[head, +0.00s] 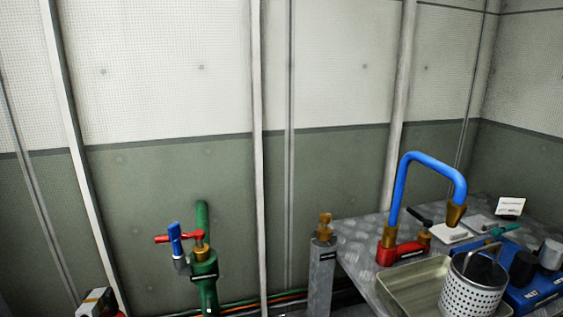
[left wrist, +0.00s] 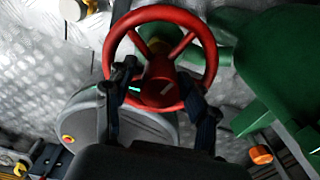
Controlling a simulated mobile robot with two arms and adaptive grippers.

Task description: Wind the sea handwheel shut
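A red handwheel (left wrist: 203,40) with spokes and a central hub fills the middle of the left wrist view. My left gripper (left wrist: 160,80) reaches up to it from below. Its two dark fingers stand apart, one on each side of the hub, and overlap the lower part of the wheel. I cannot tell whether they touch the rim or spokes. The handwheel cannot be made out in the head view, and neither gripper shows there. My right gripper is in no view.
Beside the handwheel are a grey rounded housing (left wrist: 145,128) and a large green casting (left wrist: 282,60). The head view shows a green pipe (head: 203,217) with a red-handled valve (head: 198,237). At right, a metal bench (head: 352,232) carries a blue bent pipe (head: 432,161) and a perforated basket (head: 470,297).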

